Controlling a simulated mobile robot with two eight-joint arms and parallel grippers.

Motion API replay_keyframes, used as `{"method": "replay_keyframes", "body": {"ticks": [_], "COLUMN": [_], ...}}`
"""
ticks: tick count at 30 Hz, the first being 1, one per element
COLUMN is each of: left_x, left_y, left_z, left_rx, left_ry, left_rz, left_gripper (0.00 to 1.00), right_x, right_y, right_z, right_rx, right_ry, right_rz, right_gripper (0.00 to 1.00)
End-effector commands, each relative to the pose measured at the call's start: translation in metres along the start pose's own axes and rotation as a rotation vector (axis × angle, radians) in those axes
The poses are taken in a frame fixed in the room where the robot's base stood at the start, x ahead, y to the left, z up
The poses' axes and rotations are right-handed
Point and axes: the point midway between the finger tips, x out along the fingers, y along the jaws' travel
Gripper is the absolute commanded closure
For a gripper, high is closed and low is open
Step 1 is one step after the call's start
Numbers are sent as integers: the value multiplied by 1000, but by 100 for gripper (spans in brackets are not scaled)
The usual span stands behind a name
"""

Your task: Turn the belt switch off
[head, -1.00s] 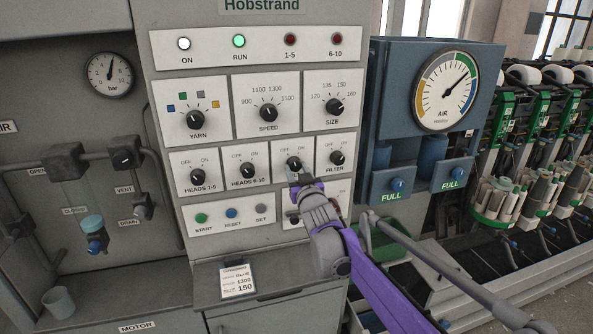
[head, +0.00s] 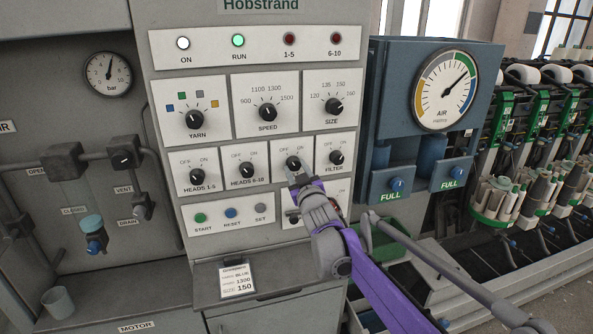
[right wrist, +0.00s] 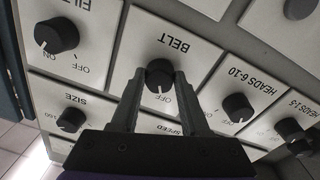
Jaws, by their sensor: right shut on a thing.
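The belt switch (head: 293,163) is a round black knob on a white plate in the panel's lower knob row, with OFF and ON marked above it. In the right wrist view, upside down, the belt knob (right wrist: 160,74) sits between my right gripper's fingers (right wrist: 156,88) under the word BELT. My right gripper (head: 296,178) is shut on this knob. My left gripper is not in view.
The filter knob (head: 336,157) is close on the right and the heads 6-10 knob (head: 247,170) on the left. The size knob (head: 333,106) is above. A partly hidden lower plate (head: 300,222) lies behind my right arm. The RUN lamp (head: 239,41) glows green.

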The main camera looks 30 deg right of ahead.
Motion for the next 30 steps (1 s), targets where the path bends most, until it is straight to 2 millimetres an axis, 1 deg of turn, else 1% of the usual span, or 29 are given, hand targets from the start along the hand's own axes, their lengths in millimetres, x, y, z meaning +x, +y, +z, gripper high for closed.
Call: {"method": "replay_keyframes", "body": {"ticks": [1,5,6,14,17,20,27,30], "left_x": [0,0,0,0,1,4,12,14], "left_y": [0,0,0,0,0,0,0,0], "left_z": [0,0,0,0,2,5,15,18], "left_rx": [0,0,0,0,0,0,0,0], "left_ry": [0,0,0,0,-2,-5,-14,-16], "left_rz": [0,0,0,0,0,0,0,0], "left_gripper": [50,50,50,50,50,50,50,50], "right_x": [0,0,0,0,-6,-19,-66,-84], "right_y": [0,0,0,0,0,0,0,0], "right_z": [0,0,0,0,0,1,2,2], "right_rx": [-2,-1,-1,0,0,-1,-1,-1], "right_ry": [0,0,0,0,-1,-1,-2,-2], "right_rz": [0,0,0,0,0,0,0,0], "right_gripper": [51,28,25,25,25,25,25,25]}}
